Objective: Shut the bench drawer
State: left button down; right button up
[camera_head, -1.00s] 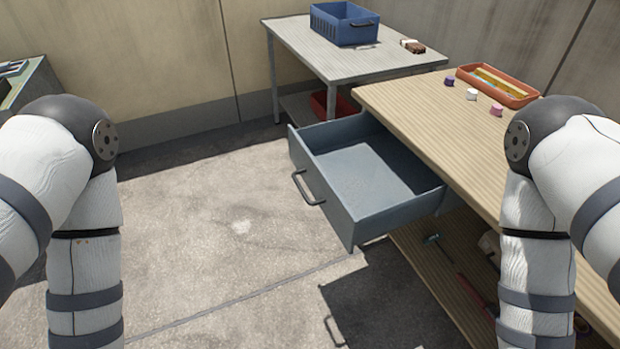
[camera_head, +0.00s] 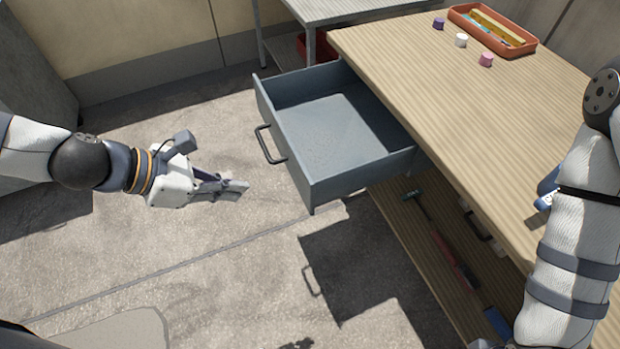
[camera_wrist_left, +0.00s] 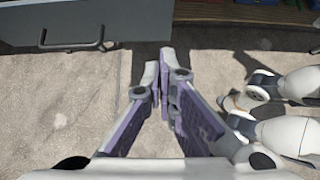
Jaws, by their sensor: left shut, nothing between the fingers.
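The bench drawer (camera_head: 330,130) is grey-blue, empty, and pulled well out from the wooden bench (camera_head: 470,90). Its dark bar handle (camera_head: 268,146) is on the front panel, which faces left in the head view. My left gripper (camera_head: 238,188) is shut and empty, left of the drawer front and apart from it. In the left wrist view the shut fingers (camera_wrist_left: 164,62) point toward the drawer front (camera_wrist_left: 90,22), which lies ahead and to the left with its handle (camera_wrist_left: 72,46). My right gripper is not seen; only my right arm shows, at the right edge.
On the benchtop are an orange tray (camera_head: 492,30), a purple cap (camera_head: 438,23), a white cap (camera_head: 461,40) and a pink cap (camera_head: 486,59). A lower shelf (camera_head: 405,225) holds tools. A grey table (camera_head: 350,10) stands behind. The concrete floor around the left gripper is clear.

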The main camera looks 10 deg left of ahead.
pick_arm(q)
jog(key=b, duration=0.4)
send_near(307, 194)
notch_tip(307, 194, down, 4)
jog(key=s+a, duration=0.1)
jog(key=a, duration=0.1)
jog(key=w+d, duration=0.2)
jog(key=d, duration=0.1)
jog(key=w+d, duration=0.1)
jog(key=shift+d+r, duration=0.2)
jog(key=shift+d, duration=0.05)
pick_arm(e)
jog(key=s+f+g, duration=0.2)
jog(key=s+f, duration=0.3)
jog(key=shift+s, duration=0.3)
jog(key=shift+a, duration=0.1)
